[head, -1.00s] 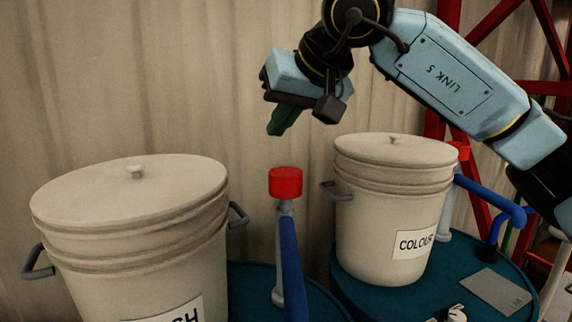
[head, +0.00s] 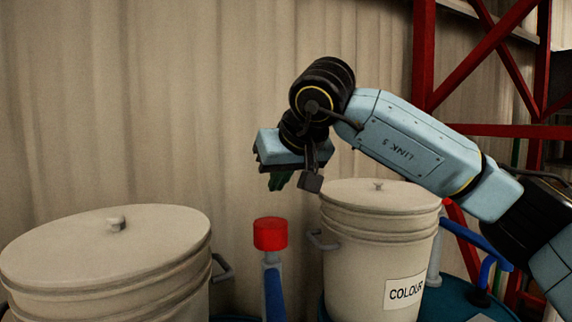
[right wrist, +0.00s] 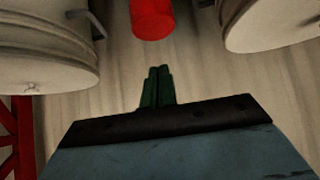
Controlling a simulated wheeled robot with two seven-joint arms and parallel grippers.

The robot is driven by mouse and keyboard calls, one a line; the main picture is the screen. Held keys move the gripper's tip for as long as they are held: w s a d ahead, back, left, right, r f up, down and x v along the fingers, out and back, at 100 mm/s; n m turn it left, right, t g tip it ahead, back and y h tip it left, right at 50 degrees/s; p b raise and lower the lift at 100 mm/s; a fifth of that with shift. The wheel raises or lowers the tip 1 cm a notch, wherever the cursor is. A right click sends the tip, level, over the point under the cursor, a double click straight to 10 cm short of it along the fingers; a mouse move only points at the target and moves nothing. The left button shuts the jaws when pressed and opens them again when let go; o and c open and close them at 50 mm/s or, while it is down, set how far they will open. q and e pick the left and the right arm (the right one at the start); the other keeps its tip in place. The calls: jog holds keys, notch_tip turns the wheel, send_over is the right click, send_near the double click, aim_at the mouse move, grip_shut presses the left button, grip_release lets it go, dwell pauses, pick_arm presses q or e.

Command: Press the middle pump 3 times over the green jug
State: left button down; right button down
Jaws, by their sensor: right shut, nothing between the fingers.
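A pump with a red cap (head: 270,233) on a grey post with a blue pipe (head: 274,290) stands between two lidded buckets. The red cap also shows at the top of the right wrist view (right wrist: 152,18). My right gripper (head: 279,181) has green fingers, shut together and empty. It hangs above the red cap, apart from it; the fingers also show in the right wrist view (right wrist: 157,88). A second post with a blue pipe (head: 490,262) stands behind the right bucket; its cap is not visible. The green jug is not in view. My left gripper is not in view.
A large lidded cream bucket (head: 105,262) stands at left. Another bucket, labelled COLOUR (head: 375,240), stands right of the red cap, close below my right arm. A corrugated wall (head: 150,100) is behind, with a red steel frame (head: 424,60) at right.

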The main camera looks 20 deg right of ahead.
aim_at(276, 227)
jog(key=x, duration=0.3)
jog(key=shift+w+f, duration=0.2)
jog(key=shift+f, duration=0.1)
notch_tip(276, 227, down, 3)
jog(key=shift+s+r, duration=0.1)
jog(key=shift+r, duration=0.1)
jog(key=shift+f, duration=0.55)
jog(key=shift+f, duration=0.1)
notch_tip(276, 227, down, 4)
jog(key=shift+r+b, duration=0.15)
jog(key=shift+b, duration=0.9)
jog(key=shift+s, duration=0.1)
